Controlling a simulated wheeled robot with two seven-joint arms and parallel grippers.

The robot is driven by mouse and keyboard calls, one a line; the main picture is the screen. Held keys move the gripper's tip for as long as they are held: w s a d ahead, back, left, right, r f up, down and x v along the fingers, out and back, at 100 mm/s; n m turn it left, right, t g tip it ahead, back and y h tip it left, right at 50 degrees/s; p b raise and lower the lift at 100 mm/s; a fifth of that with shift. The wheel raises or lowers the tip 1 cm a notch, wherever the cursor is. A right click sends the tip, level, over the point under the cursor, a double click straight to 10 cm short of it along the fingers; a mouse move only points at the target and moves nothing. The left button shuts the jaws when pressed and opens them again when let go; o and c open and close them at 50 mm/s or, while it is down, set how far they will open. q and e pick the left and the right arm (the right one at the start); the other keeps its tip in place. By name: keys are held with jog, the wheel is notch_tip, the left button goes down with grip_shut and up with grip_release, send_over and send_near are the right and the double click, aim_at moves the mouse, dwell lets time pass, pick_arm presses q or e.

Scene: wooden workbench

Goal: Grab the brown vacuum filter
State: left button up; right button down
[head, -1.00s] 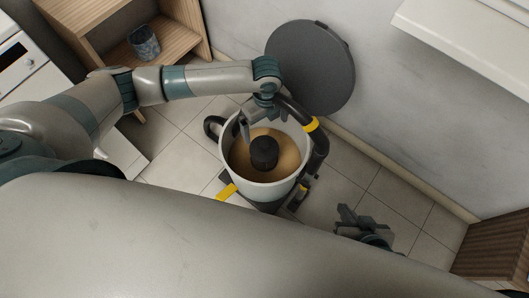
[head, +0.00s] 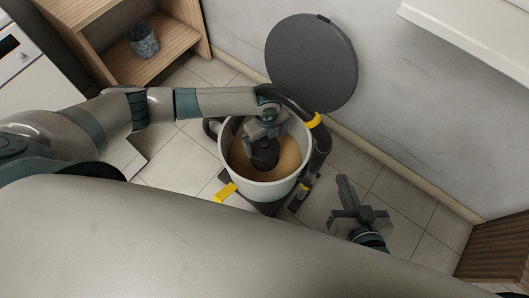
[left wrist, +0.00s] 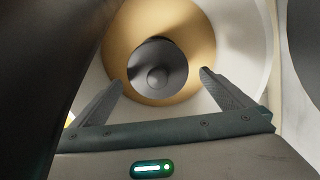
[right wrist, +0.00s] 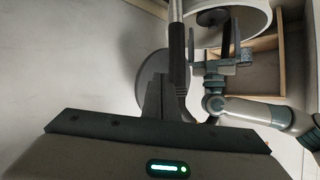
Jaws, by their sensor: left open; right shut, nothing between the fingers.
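The vacuum canister (head: 268,190) stands open on the floor, a pale drum with a brown-tan inside (head: 289,156). A dark, round-topped cylinder (head: 265,160) stands in its middle; the tan surface surrounds it. My left gripper (head: 264,143) is open, pointing down into the canister over the cylinder, and partly hides it. In the left wrist view the cylinder (left wrist: 158,74) lies between and beyond the spread fingertips (left wrist: 161,80); I see no contact. My right gripper (head: 344,183) is shut and empty, to the right of the canister; its closed fingers (right wrist: 156,94) also show in the right wrist view.
A black hose with a yellow band (head: 314,120) runs down the canister's right side, close to my left gripper. A round dark lid (head: 312,62) leans at the wall. A wooden shelf (head: 150,62) holds a grey cup (head: 143,40).

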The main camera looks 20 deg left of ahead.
aim_at(264, 151)
pick_arm(q)
jog(key=shift+f, duration=0.15)
jog(key=shift+a+f+b, duration=0.15)
jog(key=shift+f+b, duration=0.15)
jog(key=shift+f, duration=0.3)
notch_tip(264, 151, down, 3)
jog(key=shift+a+r+b, duration=0.1)
jog(key=shift+r+b, duration=0.1)
jog(key=shift+b, duration=0.2)
jog(key=shift+f, duration=0.55)
pick_arm(e)
jog(key=r+t, duration=0.1)
jog(key=w+a+r+t, duration=0.1)
jog(key=r, duration=0.1)
jog(key=r+t+y, duration=0.1)
jog(key=r, duration=0.1)
jog(key=shift+w+a+r, duration=0.1)
jog(key=shift+w+a, duration=0.25)
jog(key=shift+w, duration=0.05)
pick_arm(q)
jog(key=c, duration=1.2)
